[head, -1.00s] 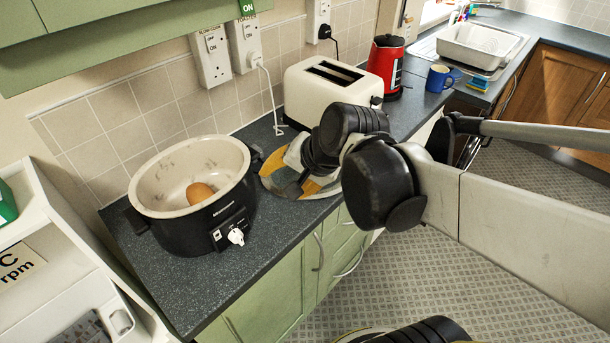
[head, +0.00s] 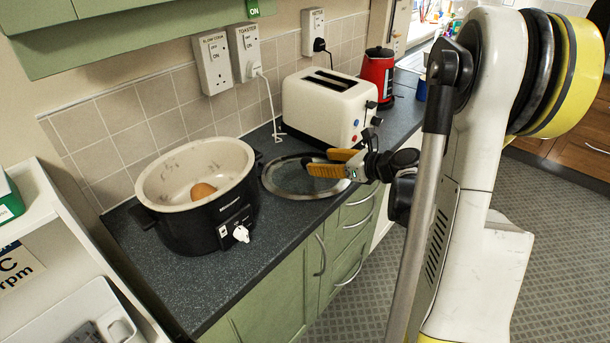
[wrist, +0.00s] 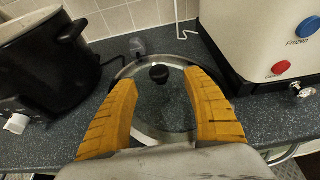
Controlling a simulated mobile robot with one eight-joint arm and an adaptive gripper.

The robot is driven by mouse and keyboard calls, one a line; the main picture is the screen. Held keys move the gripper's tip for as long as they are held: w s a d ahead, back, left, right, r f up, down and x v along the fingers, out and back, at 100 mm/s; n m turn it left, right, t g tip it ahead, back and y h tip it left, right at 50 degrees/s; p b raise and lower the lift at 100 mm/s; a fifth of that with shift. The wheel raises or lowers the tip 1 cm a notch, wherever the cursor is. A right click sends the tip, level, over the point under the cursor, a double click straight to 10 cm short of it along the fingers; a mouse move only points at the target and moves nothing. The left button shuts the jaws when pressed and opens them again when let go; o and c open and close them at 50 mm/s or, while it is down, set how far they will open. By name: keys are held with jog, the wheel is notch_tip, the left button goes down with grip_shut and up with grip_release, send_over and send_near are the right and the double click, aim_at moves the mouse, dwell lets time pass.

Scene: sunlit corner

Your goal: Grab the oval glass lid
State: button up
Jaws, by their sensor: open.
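The oval glass lid (head: 282,182) lies flat on the dark worktop between the slow cooker and the toaster. It has a clear pane, a metal rim and a black knob (wrist: 159,73). My gripper (head: 322,162) is open and empty, its orange fingers over the right part of the lid in the head view. In the wrist view the lid (wrist: 160,112) is seen between the two spread fingers, with the knob in the gap near the fingertips. I cannot tell whether the fingers touch the lid. The fingers hide parts of its sides.
The black slow cooker (head: 205,225), holding a brown egg-like thing (head: 203,191), stands left of the lid. The cream toaster (head: 325,108) stands close behind and to the right. A red kettle (head: 378,75) is farther back. A white cable hangs behind the lid.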

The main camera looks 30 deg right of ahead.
aim_at(308, 161)
jog(key=b+x, duration=0.2)
jog(key=x, duration=0.4)
jog(key=shift+w+a+f+b, duration=0.1)
jog(key=shift+a+f+b, duration=0.05)
jog(key=shift+f+b, duration=0.15)
jog(key=shift+r, duration=0.2)
grip_shut()
